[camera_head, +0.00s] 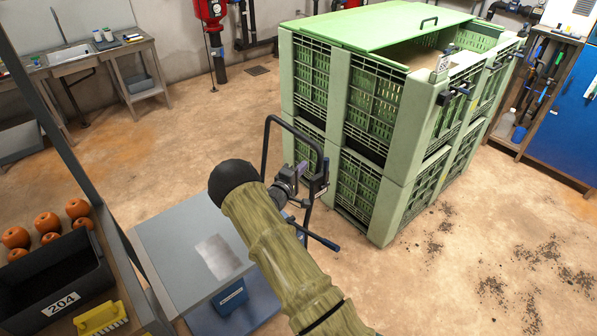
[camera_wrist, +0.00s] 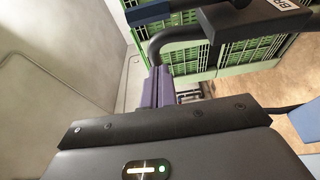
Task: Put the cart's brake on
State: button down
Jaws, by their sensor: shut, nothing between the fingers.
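The cart has a grey deck (camera_head: 165,262) and a black tubular handle frame (camera_head: 268,140), which stands in front of the green crates. A lever with a blue grip (camera_head: 322,242) sticks out low on the frame. In the wrist view, a blue grip (camera_wrist: 150,13) shows at the top edge, beside a black block with a partly cut-off label starting "BR" (camera_wrist: 268,10). My gripper (camera_head: 301,168) is at the handle frame, above the lever in the head view. Its purple fingers (camera_wrist: 158,86) are shut and empty, with the black tube close beyond them. Whether they touch it is unclear.
Stacked green crates (camera_head: 405,150) stand just behind the cart's handle. A bench at the left holds a black bin (camera_head: 50,275) marked 204, several orange fruits and a yellow brush (camera_head: 100,318). A blue cabinet (camera_head: 570,130) is at the right. The floor front right is open, with scattered dirt.

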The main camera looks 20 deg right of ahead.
aim_at(325, 174)
jog(key=d+p, duration=0.2)
jog(key=d, duration=0.1)
jog(key=d+p, duration=0.1)
jog(key=d, duration=0.1)
jog(key=shift+w+d+r, duration=0.15)
jog(key=shift+w+d, duration=0.05)
jog(key=shift+w, duration=0.15)
jog(key=shift+s+d+p, duration=0.2)
jog(key=shift+s+p, duration=0.1)
jog(key=shift+s, duration=0.15)
jog(key=shift+w+f, duration=0.1)
jog(key=shift+f, duration=0.15)
